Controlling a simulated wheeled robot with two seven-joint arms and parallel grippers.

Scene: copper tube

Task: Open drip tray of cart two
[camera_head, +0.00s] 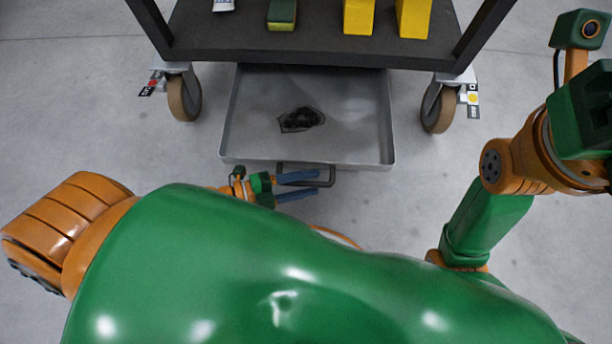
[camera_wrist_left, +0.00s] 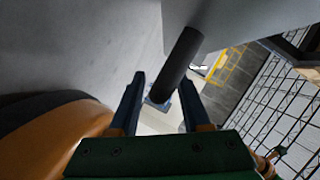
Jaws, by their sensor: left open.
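The drip tray (camera_head: 355,125) is a shallow grey metal pan under the dark cart (camera_head: 330,45). It sticks out well past the cart's near edge, with a black stain (camera_head: 301,120) on its floor. Its dark bar handle (camera_head: 333,175) is on the near wall. My left gripper (camera_head: 317,184) is at this handle with its blue fingers apart. In the left wrist view, the handle (camera_wrist_left: 178,62) passes between the open fingers (camera_wrist_left: 162,80), apart from both as far as I can see. My right arm is at the right; its fingers do not show.
A green-yellow sponge (camera_head: 282,14) and yellow blocks (camera_head: 358,16) stand on the cart's shelf. Caster wheels (camera_head: 184,96) and (camera_head: 438,108) flank the tray. The grey floor beside the tray is clear. A wire fence (camera_wrist_left: 280,110) shows in the left wrist view.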

